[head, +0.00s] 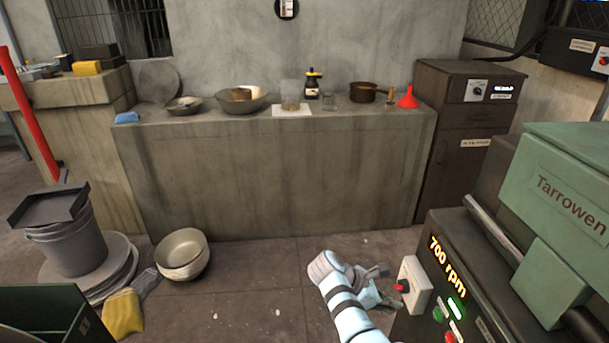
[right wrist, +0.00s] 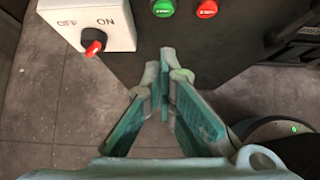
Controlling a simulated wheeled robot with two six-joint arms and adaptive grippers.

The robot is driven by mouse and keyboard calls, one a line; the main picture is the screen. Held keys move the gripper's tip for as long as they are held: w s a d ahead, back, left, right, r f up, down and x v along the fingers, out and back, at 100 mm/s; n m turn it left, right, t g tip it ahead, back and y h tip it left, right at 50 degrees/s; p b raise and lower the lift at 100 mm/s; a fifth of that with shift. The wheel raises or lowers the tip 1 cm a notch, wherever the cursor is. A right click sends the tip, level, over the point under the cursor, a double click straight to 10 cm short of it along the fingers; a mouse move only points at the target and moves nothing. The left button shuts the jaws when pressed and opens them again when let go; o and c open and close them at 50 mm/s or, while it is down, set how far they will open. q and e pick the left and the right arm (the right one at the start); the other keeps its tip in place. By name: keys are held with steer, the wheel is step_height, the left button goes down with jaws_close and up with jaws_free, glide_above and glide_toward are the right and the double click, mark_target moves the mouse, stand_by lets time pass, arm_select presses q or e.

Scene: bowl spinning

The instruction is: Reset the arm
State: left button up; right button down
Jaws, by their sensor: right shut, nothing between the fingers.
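My right arm reaches in from the bottom of the head view, and my right gripper (head: 380,271) is beside the switch box (head: 415,284) on the machine's front. The box is marked OFF and ON; which one the knob selects I cannot tell. The green Tarrowen machine (head: 570,185) has a lit display (head: 448,266) reading 700 rpm. My left gripper is not in view.
A green button (right wrist: 163,7) and a red button (right wrist: 206,8) sit beside the switch box. A concrete counter (head: 270,180) runs behind; the middle floor is clear.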

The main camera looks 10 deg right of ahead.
steer(key=w+a+f+m+t+y, duration=0.3)
steer(key=w+a+f+m+t, duration=0.15)
steer(key=w, duration=0.35)
steer(key=s+a+f+m+t+y+p, duration=0.1)
steer(key=s+a+f+m+y+p, duration=0.1)
steer(key=s+f+m, duration=0.3)
steer(key=s+a+f+m+t+y+p, duration=0.1)
steer(key=s+a+f+m+y+p, duration=0.15)
steer(key=f, duration=0.45)
steer(key=s+d+f+m+g+p, duration=0.1)
steer(key=s+f+p, duration=0.1)
steer(key=s, duration=1.2)
steer(key=s+d+f+m+g+p, duration=0.1)
steer(key=s+f+p, duration=0.1)
steer(key=s, duration=1.2)
steer(key=s+d+f+m+g+y+p, duration=0.1)
steer(key=s+d+f+m+g+p, duration=0.1)
steer(key=s, duration=1.1)
steer(key=shift+s+f, duration=0.4)
steer(key=shift+f, duration=0.5)
